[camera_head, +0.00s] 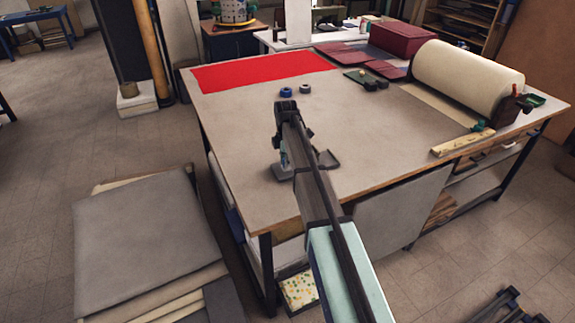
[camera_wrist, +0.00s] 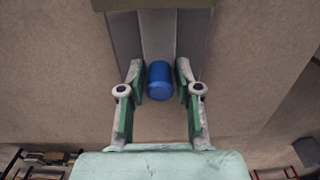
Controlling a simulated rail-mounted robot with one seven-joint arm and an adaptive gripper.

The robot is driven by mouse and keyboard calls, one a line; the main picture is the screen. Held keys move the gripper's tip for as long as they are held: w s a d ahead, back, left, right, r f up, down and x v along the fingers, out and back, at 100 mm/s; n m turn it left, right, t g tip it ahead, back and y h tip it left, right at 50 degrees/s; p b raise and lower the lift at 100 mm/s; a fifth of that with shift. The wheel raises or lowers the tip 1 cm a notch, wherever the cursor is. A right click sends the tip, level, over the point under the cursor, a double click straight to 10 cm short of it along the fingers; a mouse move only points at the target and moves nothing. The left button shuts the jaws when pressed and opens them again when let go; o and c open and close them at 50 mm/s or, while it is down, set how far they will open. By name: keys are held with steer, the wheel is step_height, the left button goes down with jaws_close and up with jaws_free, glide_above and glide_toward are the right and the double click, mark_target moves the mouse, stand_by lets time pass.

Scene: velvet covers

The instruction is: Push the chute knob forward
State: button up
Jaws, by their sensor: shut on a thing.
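The blue chute knob (camera_wrist: 160,82) is a short rounded cylinder in the middle of the wrist view. My gripper (camera_wrist: 160,70) has its two green-and-grey fingers on either side of the knob and is shut on it. Beyond the knob, the grey chute (camera_wrist: 158,30) runs toward the top of the wrist view with a lighter middle strip and darker sides. In the head view my arm covers the knob and most of this spot; a grey piece (camera_head: 328,160) shows beside the arm on the table.
The wide table (camera_head: 390,150) has much bare top around my arm. A red cloth (camera_head: 260,70) lies at its back left. Two small rolls (camera_head: 286,92) lie just beyond my arm. A large cream roll (camera_head: 465,75) and a maroon box (camera_head: 403,40) stand at the right.

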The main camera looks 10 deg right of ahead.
steer(key=shift+w+d+f, duration=0.1)
steer(key=shift+w+d, duration=0.05)
steer(key=shift+d, duration=1)
steer(key=shift+w+d, duration=0.1)
steer(key=shift+d, duration=1.05)
steer(key=o, duration=1.6)
steer(key=shift+w+r, duration=0.1)
steer(key=shift+r, duration=0.1)
steer(key=shift+r+p, duration=1.95)
steer(key=shift+r, duration=1.45)
